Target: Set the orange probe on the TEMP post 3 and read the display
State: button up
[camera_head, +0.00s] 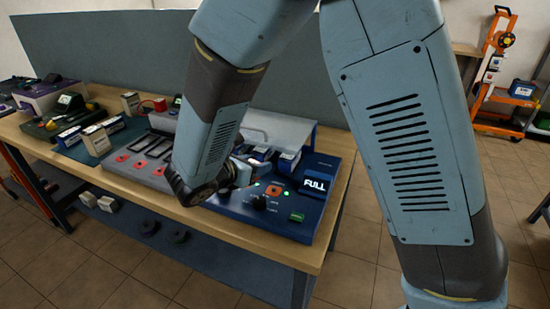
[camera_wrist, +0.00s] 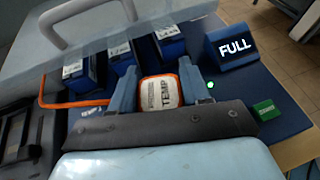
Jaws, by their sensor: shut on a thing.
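The orange probe (camera_wrist: 161,93), with a white face labelled TEMP, sits between the two fingers of my gripper (camera_wrist: 160,86) in the wrist view. The gripper is shut on it. An orange cable (camera_wrist: 75,104) runs off to the left. The display (camera_wrist: 235,45) reads FULL, and it also shows in the head view (camera_head: 316,184). It stands at the right on a blue unit (camera_head: 240,207). Several blue batteries (camera_wrist: 120,57) stand in a row just beyond the probe. The probe's underside is hidden, so I cannot tell which post it touches, if any.
A green light (camera_wrist: 210,85) is lit beside the right finger. A green block (camera_wrist: 266,110) lies at the right of the blue unit. A raised clear cover (camera_head: 275,130) stands behind the batteries. A grey charger (camera_head: 145,170) is on the wooden bench to the left.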

jog(key=w+d+m+g+h, duration=0.1)
jog(key=w+d+m, duration=0.1)
jog(key=d, duration=0.4)
jog(key=shift+h, duration=0.3)
jog(key=shift+s+f, duration=0.15)
jog(key=shift+f, duration=1.1)
jog(key=shift+s+f, duration=0.15)
jog(key=shift+f, duration=1.05)
jog(key=shift+a, duration=0.15)
jog(key=shift+f, duration=0.2)
jog(key=shift+r, duration=0.85)
jog(key=shift+f, duration=0.85)
dwell(0.6)
jog(key=shift+r, duration=0.85)
jog(key=shift+f, duration=0.25)
dwell(0.9)
